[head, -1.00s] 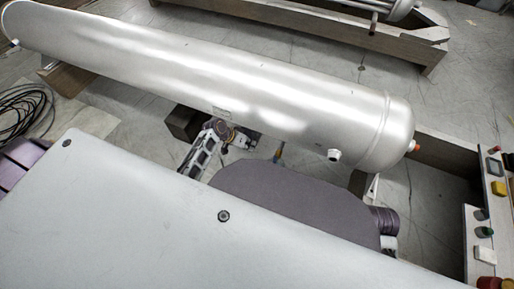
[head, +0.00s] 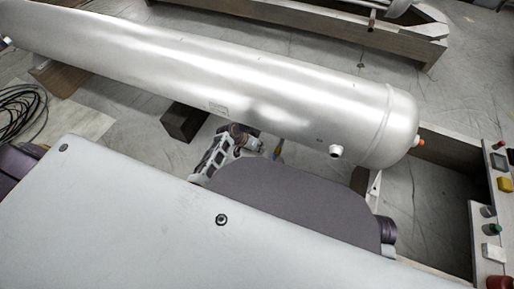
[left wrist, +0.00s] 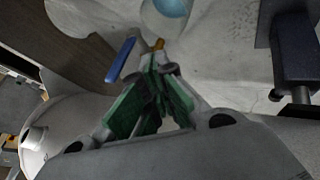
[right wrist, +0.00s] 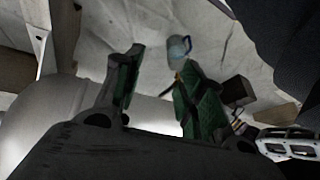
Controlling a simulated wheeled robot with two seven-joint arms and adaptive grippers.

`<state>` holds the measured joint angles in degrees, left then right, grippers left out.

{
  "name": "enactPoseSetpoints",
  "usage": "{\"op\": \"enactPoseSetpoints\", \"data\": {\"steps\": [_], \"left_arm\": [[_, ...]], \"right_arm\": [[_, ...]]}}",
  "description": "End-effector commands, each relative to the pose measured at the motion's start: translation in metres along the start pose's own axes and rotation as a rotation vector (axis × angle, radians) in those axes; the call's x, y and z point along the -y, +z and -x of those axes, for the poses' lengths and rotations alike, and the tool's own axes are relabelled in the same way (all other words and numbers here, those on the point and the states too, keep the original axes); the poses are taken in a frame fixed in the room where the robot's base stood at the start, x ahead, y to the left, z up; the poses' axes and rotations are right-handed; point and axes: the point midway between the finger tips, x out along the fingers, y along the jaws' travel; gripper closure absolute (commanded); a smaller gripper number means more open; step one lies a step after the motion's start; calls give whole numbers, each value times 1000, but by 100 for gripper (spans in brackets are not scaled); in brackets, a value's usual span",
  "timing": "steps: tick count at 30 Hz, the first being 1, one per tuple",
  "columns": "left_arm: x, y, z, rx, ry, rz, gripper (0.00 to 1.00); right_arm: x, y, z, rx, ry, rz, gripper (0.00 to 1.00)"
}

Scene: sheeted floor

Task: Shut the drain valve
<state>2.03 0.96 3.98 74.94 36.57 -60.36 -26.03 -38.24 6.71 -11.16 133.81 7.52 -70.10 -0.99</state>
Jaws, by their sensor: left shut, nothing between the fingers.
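The drain valve shows under the tank as a blue lever (left wrist: 121,60) and a small brass part (left wrist: 157,44) in the left wrist view. In the head view only a small yellowish and blue bit (head: 278,149) shows below the tank. My left gripper (left wrist: 154,66) is shut and empty, its green fingertips just beside the brass part and right of the lever; I cannot tell whether they touch. It also shows in the head view (head: 247,143), under the tank's lower edge. My right gripper (right wrist: 160,70) has its fingers apart, with nothing between them, and is hidden in the head view.
A long silver tank (head: 260,85) lies across the head view. A clear container with bluish contents (right wrist: 178,47) stands below the valve. A dark block (head: 184,122) is left of my left gripper. A control panel (head: 495,200) is at the right, coiled cables (head: 20,108) at the left.

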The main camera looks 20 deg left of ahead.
Motion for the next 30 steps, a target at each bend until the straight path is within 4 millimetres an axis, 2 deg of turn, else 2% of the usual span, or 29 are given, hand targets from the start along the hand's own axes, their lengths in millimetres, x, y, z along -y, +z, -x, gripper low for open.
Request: {"op": "enactPoseSetpoints", "data": {"steps": [6,12,30], "left_arm": [[-22,1,-13,0,1,1,100],[-33,1,-18,0,1,0,100],[-34,-2,-18,2,-8,-3,100]], "right_arm": [[1,4,-15,-25,-14,-10,60],[1,6,-22,-39,-20,-15,60],[1,6,-22,-37,-20,-16,60]]}}
